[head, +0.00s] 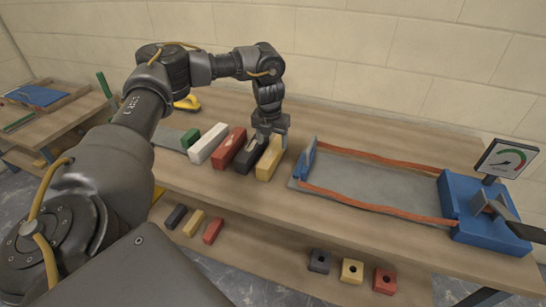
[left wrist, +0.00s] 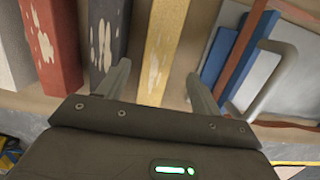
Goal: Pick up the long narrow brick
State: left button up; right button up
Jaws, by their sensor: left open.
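A yellow brick (head: 270,160), long and narrow with a worn pale patch, lies at the right end of a row on the wooden bench. It also shows in the left wrist view (left wrist: 168,35). To its left are a black brick (head: 246,158), a red brick (head: 229,147) and a white brick (head: 208,144). My left gripper (head: 270,136) is open above the right end of the row. In the left wrist view its fingers (left wrist: 158,88) spread to either side of the yellow brick's near end, with nothing held.
A grey plate (head: 375,188) with orange straps and a blue end block (head: 470,210) with a gauge (head: 508,159) lies right of the yellow brick. A blue upright (head: 308,158) stands close by. Several small bricks lie on a lower shelf (head: 260,247).

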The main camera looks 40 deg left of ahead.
aim_at(273, 150)
pick_arm(q)
jog(key=shift+w+a+f, duration=0.1)
jog(key=shift+f, duration=0.6)
jog(key=f, duration=0.3)
jog(key=w+f+p, duration=0.1)
jog(key=shift+a+f, duration=0.3)
jog(key=shift+f, duration=0.25)
jog(key=c, duration=0.8)
jog(key=shift+r, duration=0.1)
grip_shut()
pick_arm(e)
jog(key=shift+w+a+r, duration=0.45)
jog(key=shift+a+r, duration=0.15)
jog(key=shift+a, duration=0.05)
